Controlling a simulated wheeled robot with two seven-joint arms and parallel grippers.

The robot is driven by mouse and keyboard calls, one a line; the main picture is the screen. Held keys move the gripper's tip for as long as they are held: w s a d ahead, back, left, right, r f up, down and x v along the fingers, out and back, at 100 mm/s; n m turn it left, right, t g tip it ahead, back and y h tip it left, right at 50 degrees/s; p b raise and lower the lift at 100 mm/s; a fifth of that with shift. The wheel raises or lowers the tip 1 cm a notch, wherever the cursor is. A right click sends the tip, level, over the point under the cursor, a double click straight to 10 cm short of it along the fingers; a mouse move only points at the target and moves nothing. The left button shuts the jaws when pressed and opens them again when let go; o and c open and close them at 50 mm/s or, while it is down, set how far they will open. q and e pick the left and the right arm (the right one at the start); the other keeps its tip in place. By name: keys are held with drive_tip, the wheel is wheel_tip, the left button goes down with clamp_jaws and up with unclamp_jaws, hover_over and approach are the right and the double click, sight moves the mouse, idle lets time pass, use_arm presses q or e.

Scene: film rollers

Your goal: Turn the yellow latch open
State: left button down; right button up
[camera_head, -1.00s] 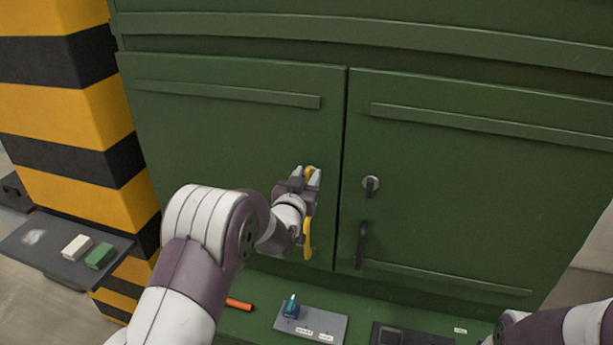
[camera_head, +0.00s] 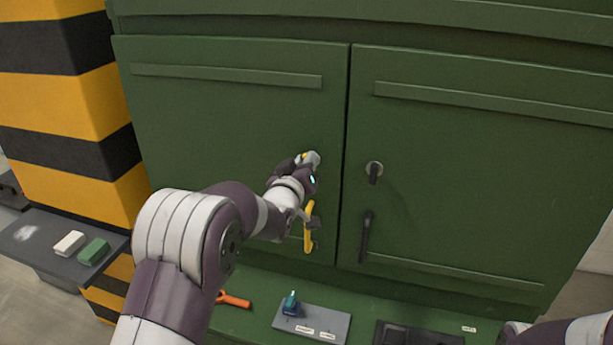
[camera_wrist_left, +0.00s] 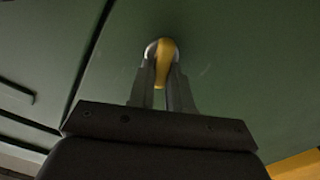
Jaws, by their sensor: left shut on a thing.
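The yellow latch (camera_wrist_left: 162,60) is on the left door of the green cabinet (camera_head: 230,120), near the door's inner edge. In the left wrist view it stands between my fingertips against a pale round base. My left gripper (camera_head: 312,158) is shut on the latch; its fingers also show in the left wrist view (camera_wrist_left: 163,85). In the head view the gripper hides most of the latch. A yellow door handle (camera_head: 309,228) hangs below the gripper. My right gripper is not in view; only part of my right arm shows at the lower right.
The right door has a black latch (camera_head: 375,171) and a black handle (camera_head: 365,238). Below lie an orange tool (camera_head: 234,300), a grey plate (camera_head: 330,326) with a teal item (camera_head: 291,305), and a black tray (camera_head: 400,335). A side shelf (camera_head: 40,246) holds white and green blocks.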

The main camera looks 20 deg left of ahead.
use_arm(q)
drive_tip(key=shift+a+f+n+b, duration=0.15)
drive_tip(key=shift+n+b, duration=1.15)
drive_tip(key=shift+n, duration=0.55)
drive_tip(key=shift+a+f+n+b, duration=0.1)
drive_tip(key=shift+f+n+b, duration=0.05)
drive_tip(key=shift+n+b, duration=1.45)
drive_tip(key=shift+a+f+n+b, duration=0.15)
drive_tip(key=shift+n+b, duration=0.85)
drive_tip(key=shift+n, duration=1.15)
drive_tip(key=c, duration=1.1)
unclamp_jaws()
drive_tip(key=shift+a, duration=0.1)
drive_tip(key=shift+s, duration=0.15)
